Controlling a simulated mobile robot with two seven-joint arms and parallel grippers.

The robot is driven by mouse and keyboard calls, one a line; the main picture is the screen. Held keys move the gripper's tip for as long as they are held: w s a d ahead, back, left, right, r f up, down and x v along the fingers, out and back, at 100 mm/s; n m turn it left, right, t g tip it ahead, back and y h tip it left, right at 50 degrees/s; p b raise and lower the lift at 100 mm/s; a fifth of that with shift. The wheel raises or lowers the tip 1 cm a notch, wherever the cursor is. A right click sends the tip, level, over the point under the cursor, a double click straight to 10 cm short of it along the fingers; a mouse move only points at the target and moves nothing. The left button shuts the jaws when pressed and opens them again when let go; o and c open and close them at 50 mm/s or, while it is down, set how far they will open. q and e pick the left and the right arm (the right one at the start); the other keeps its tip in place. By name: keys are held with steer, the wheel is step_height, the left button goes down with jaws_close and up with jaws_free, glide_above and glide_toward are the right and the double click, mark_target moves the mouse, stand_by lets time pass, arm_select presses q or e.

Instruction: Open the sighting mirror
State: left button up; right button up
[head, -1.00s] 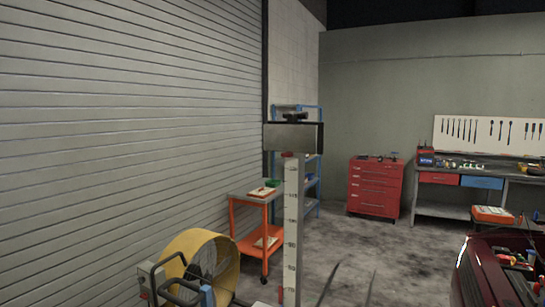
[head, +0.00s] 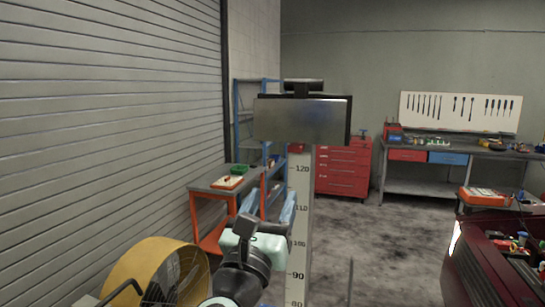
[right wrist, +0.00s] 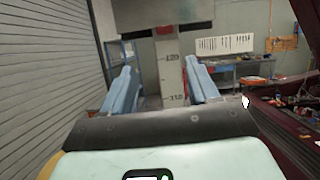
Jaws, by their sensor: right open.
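The sighting mirror (head: 300,119) is a wide grey panel with a dark edge at the right. It hangs upright at the top of a pale post (head: 299,240) marked with a number scale, below a dark fitting (head: 303,88). In the right wrist view the mirror's lower part (right wrist: 165,12) shows at the top, cut off by the frame. My right gripper (head: 268,208) is open and empty, below the mirror and in front of the post. Its blue fingers (right wrist: 160,90) stand apart on both sides of the post in the wrist view. My left gripper is out of view.
A yellow drum fan (head: 150,262) stands at the lower left, near an orange cart (head: 197,215). A dark red car (head: 485,265) is at the lower right. A red drawer cabinet (head: 343,170) and workbench (head: 425,188) stand behind. Floor right of the post is clear.

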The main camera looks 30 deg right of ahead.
mark_target(294, 150)
steer(key=shift+m+h, duration=0.3)
steer(key=shift+m, duration=0.1)
steer(key=p+x, duration=0.1)
steer(key=x, duration=0.3)
steer(key=p+x, duration=0.2)
steer(key=x, duration=0.1)
steer(key=s+r+p+x, duration=0.1)
steer(key=p+x, duration=0.1)
steer(key=x, duration=0.2)
steer(key=shift+w+d, duration=0.2)
steer(key=shift+d, duration=0.15)
steer(key=shift+p+x, duration=0.4)
steer(key=shift+x, duration=0.4)
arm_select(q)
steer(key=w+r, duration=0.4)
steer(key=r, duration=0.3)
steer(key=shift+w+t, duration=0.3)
arm_select(e)
steer(key=shift+f, duration=0.15)
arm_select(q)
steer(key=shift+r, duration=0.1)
arm_select(e)
jaws_close()
